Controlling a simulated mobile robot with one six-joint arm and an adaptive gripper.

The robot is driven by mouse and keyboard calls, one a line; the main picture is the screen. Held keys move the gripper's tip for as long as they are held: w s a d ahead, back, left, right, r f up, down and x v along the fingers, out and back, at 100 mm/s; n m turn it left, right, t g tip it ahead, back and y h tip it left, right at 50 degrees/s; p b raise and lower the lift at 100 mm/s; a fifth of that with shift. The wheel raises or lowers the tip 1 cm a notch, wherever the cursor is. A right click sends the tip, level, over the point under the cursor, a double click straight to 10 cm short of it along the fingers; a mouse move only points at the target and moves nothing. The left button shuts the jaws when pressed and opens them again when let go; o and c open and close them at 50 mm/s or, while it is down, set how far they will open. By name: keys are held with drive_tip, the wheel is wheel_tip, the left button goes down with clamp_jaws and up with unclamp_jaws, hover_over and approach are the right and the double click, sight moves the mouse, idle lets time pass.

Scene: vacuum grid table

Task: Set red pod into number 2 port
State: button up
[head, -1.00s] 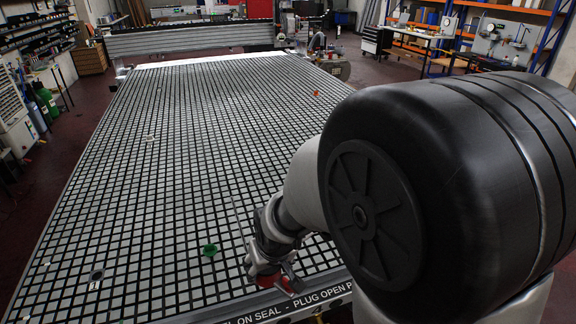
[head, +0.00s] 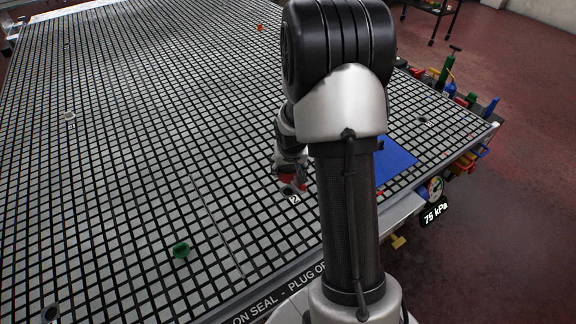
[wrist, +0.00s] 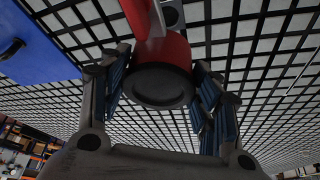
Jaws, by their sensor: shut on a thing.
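The red pod (wrist: 172,48) is between the blue-padded fingers of my gripper (wrist: 160,82), which are shut on it. Its dark round end faces the wrist camera, and a red stem reaches up past the picture's top. In the head view, a little red of the pod (head: 290,181) shows under my gripper (head: 289,170), partly hidden by my arm. The number 2 port (head: 288,190), a dark round hole with a "2" beside it, is right below the pod. A dark hole (wrist: 170,16) also shows just beyond the pod in the wrist view. I cannot tell whether they touch.
The grid table (head: 130,150) is mostly clear. Another dark port (head: 51,313) is at the lower left.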

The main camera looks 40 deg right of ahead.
sight(288, 179)
drive_tip(key=shift+a, duration=0.1)
idle(0.3)
drive_tip(key=shift+f+b, duration=0.4)
drive_tip(key=shift+b, duration=0.25)
wheel_tip(288, 179, down, 5)
drive_tip(key=b, duration=0.5)
drive_tip(key=shift+f+b, duration=0.9)
drive_tip(key=shift+b, duration=0.3)
idle(1.8)
drive_tip(key=o, duration=1.4)
drive_tip(key=shift+c, duration=0.2)
